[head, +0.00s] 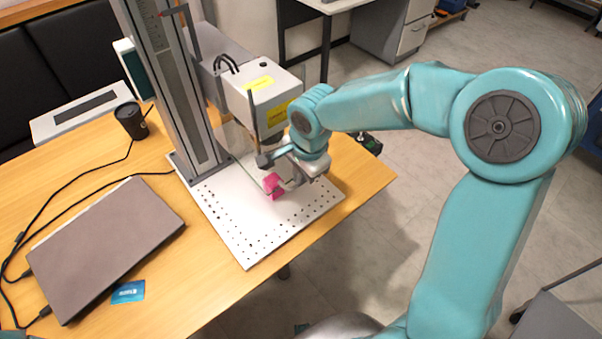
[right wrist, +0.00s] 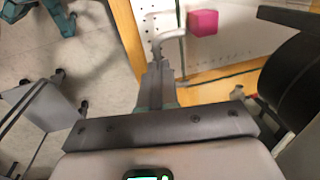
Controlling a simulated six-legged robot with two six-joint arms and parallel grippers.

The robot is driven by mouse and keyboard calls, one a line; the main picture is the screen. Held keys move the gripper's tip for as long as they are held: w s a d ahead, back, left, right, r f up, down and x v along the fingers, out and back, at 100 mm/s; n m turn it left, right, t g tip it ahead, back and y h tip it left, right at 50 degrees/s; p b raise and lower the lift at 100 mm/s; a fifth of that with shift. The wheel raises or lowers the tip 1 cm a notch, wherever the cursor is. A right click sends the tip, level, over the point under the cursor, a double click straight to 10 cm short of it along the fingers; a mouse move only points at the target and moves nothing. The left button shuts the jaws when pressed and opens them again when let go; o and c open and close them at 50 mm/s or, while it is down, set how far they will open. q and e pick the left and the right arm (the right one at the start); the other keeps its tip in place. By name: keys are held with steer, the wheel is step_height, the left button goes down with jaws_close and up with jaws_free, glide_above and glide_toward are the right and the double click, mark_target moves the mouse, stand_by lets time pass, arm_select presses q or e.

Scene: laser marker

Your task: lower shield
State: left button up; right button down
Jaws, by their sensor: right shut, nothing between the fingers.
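The laser marker's white head (head: 262,95) with yellow labels hangs on a tall grey column above a white perforated plate (head: 246,245). A clear, faintly green pane (head: 238,152), apparently the shield, shows below the head; its lower edge is hard to make out. A pink cube (head: 273,187) sits on the plate and also shows in the right wrist view (right wrist: 202,22). My right gripper (head: 288,179) is beside the cube, in front of the head. In the right wrist view its fingers (right wrist: 158,70) are shut and empty, close to a pale curved piece (right wrist: 165,38), perhaps the shield's handle; contact cannot be told.
A closed laptop (head: 105,245), a blue card (head: 128,291), cables and a black cup (head: 131,120) are on the left of the wooden table (head: 200,300). The table's right edge runs just beyond the plate. The floor to the right is mostly open.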

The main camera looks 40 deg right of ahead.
steer(key=shift+f, duration=0.25)
step_height(320, 180, down, 9)
steer(key=b, duration=0.9)
steer(key=shift+s, duration=0.2)
